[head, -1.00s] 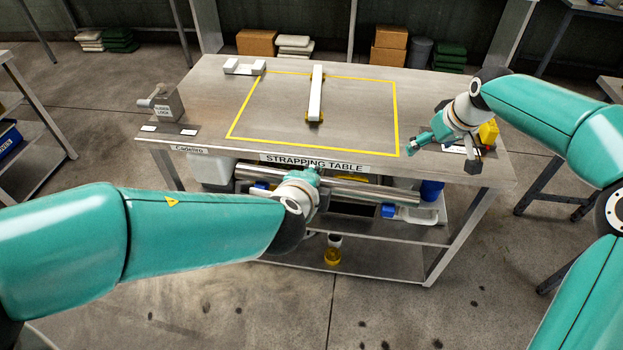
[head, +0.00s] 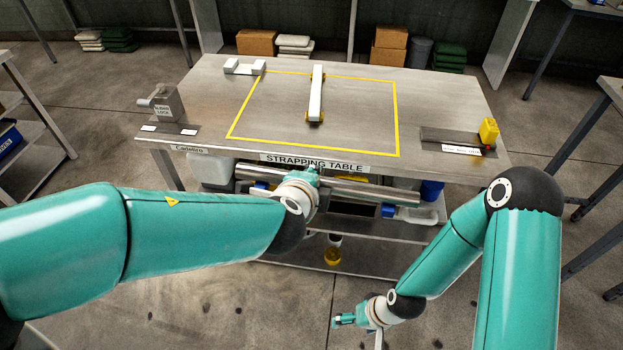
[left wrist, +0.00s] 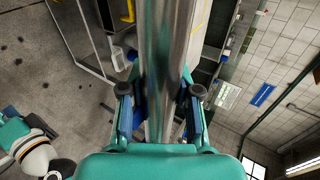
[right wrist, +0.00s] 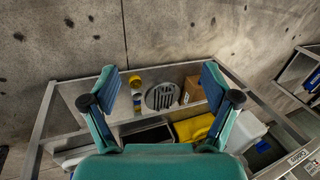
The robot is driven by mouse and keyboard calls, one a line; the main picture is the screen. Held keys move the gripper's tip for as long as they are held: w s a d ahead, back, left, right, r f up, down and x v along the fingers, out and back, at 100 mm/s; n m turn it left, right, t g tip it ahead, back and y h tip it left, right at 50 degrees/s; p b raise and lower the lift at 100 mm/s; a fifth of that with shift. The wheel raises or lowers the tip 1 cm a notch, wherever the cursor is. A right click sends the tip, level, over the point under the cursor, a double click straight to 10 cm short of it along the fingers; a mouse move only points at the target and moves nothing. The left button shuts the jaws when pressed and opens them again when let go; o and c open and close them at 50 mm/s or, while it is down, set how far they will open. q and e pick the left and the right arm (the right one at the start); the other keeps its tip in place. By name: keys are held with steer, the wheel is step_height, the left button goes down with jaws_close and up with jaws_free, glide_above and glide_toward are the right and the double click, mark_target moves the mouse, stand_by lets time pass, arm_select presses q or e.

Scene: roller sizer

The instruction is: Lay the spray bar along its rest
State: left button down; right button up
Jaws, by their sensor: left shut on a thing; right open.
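A long polished steel bar, which looks like the spray bar (head: 365,190), hangs level in front of the table's front edge. My left gripper (head: 312,175) is shut on it; the left wrist view shows the bar (left wrist: 163,50) running between the fingers. On the tabletop, a long narrow white piece (head: 316,95) lies inside a yellow outline. A white piece with two raised blocks (head: 243,67) sits at the back left. I cannot tell which of these is the rest. My right gripper (head: 358,328) is open and empty, low in front of the table.
The strapping table (head: 270,115) has a grey lock block (head: 165,103) at left and a yellow object (head: 489,130) by a dark plate (head: 440,138) at right. Lower shelves hold containers, including a yellow one (right wrist: 193,128). The tabletop is mostly clear around the white piece.

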steer(key=shift+s+a+f, duration=0.15)
steer(key=shift+s+a, duration=0.05)
steer(key=shift+s, duration=0.65)
steer(key=shift+s+a+f, duration=0.15)
steer(key=shift+s+a, duration=0.05)
steer(key=shift+s, duration=0.65)
